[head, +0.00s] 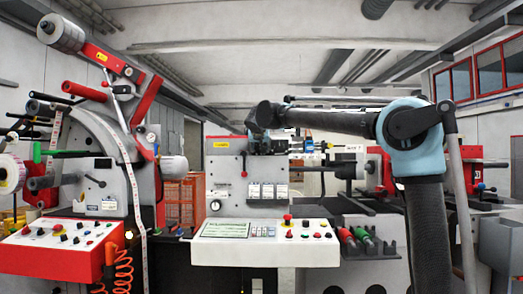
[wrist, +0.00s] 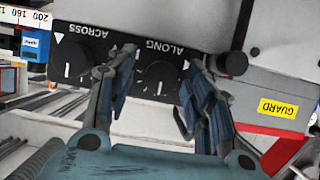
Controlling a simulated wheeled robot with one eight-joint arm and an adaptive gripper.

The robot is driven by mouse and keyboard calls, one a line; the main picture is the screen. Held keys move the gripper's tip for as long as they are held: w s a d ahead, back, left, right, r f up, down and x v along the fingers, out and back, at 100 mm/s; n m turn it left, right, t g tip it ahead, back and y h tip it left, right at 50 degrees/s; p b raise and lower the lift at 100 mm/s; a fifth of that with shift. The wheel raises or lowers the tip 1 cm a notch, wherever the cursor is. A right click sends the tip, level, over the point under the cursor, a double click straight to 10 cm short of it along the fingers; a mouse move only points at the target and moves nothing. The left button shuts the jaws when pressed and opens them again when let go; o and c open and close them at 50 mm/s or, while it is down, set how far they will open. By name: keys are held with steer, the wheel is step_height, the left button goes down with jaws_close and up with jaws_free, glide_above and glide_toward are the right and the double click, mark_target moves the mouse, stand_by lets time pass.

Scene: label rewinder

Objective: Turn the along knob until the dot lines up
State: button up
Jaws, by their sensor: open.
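The along knob (wrist: 160,76) is a dark round knob on a black panel in the wrist view, below the upside-down ALONG label (wrist: 163,49). A short white line shows on its lower part, and small white triangles sit on the panel beside the label. I cannot make out a separate dot. My gripper (wrist: 160,66) is open, with one finger on each side of the along knob; whether either finger touches it is unclear. In the head view my gripper (head: 268,142) is at the top of the grey machine panel, and the knob cannot be made out there.
The across knob (wrist: 72,62) is close to the left of my left finger. A dark round knob (wrist: 232,64) and the yellow GUARD label (wrist: 278,109) are at the right. In the head view a control console (head: 262,250) with buttons stands below the machine panel (head: 222,185).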

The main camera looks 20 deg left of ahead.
steer(key=c, duration=1.1)
steer(key=shift+o, duration=0.2)
